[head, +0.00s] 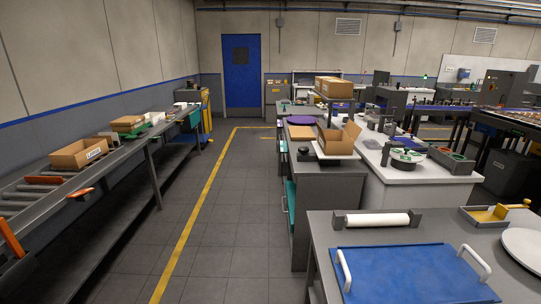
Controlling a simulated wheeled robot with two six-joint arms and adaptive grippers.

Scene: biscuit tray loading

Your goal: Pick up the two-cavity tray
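I cannot make out a tray with two clear cavities in the head view. A blue tray or board (410,276) with two white handles lies on the near grey table at the lower right; no cavities show in it. A dark grey tray (433,154) with green and reddish parts inside stands on the white counter at the right; it is too small to tell its compartments. Neither of my grippers is in view.
A white roll in a holder (377,220), a small grey tray with yellow inside (487,214) and a white round plate (525,248) share the near table (320,233). A roller conveyor with boxes (79,154) runs along the left. The grey floor aisle (232,195) is clear.

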